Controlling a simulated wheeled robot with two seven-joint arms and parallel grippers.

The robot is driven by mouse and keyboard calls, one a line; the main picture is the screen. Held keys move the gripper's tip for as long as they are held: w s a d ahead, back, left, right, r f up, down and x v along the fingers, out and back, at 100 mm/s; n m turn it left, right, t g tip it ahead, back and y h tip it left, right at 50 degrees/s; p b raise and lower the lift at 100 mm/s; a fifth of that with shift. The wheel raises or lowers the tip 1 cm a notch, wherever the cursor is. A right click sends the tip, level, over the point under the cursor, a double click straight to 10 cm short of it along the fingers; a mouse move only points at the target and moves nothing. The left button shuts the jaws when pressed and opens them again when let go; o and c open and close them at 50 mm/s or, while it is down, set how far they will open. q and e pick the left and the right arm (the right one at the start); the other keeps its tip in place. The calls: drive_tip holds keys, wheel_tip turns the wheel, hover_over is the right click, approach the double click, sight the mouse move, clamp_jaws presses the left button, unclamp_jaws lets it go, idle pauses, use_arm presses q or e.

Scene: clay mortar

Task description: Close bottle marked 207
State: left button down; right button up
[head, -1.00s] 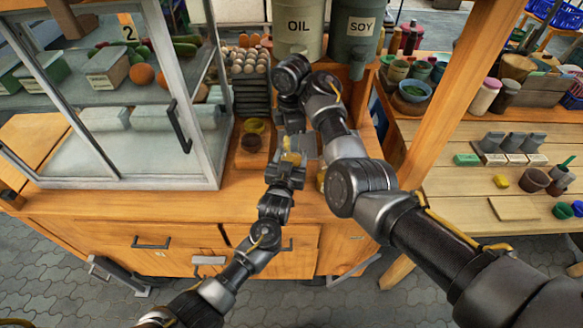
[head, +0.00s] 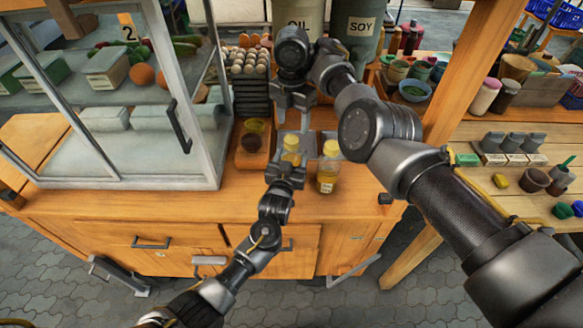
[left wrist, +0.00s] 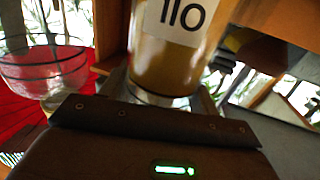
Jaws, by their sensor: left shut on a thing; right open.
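A bottle with a yellow top (head: 291,145) stands upright at the counter's front. My left gripper (head: 288,168) is shut on it from the near side. In the left wrist view, the held bottle (left wrist: 168,62) has a white label that appears to read 110. A second bottle (head: 327,180) with a yellow top stands just right of it; its label is too small to read. No label marked 207 can be read. My right gripper (head: 296,102) is open and empty, above and behind the held bottle.
Wooden tray (head: 251,160) with small bowls lies left of the bottles. A glass display case (head: 150,180) stands farther left. Large OIL (head: 299,12) and SOY (head: 361,45) containers stand behind. A small dark object (head: 385,198) lies on the counter's right.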

sight(291, 139)
drive_tip(key=r+n, duration=0.2)
drive_tip(key=shift+s+a+r+n, duration=0.2)
drive_tip(key=shift+s+n, duration=0.2)
drive_tip(key=shift+f, duration=0.1)
drive_tip(key=shift+f, duration=3.95)
drive_tip(key=shift+c, duration=0.5)
drive_tip(key=c, duration=0.9)
drive_tip(key=m, duration=0.5)
drive_tip(key=shift+m, duration=0.3)
drive_tip(key=m, duration=0.4)
